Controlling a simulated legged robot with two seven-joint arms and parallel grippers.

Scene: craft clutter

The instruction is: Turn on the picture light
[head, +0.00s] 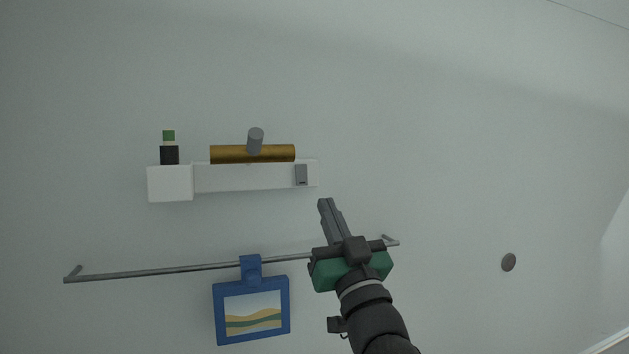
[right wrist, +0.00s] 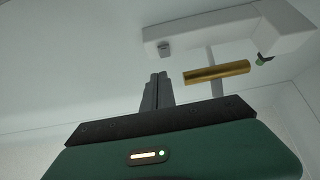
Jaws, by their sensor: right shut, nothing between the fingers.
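A brass cylinder on a grey stem, which looks like the picture light (head: 230,154), sits just above a white wall-mounted bar (head: 240,178). A small grey switch-like piece (head: 301,173) is on the bar's right end. The right wrist view also shows the brass cylinder (right wrist: 217,72), the white bar (right wrist: 225,32) and the small grey piece (right wrist: 165,45). My right gripper (head: 325,201) is shut and empty, its tips below and right of the grey piece in the head view. In the wrist view its fingertips (right wrist: 159,75) appear apart from that piece. My left gripper is not in view.
A grey rail (head: 160,270) runs below the bar, and my right gripper crosses in front of its right part. A blue-framed picture (head: 220,315) hangs from it. A small black block with a green top (head: 169,154) is at the bar's left.

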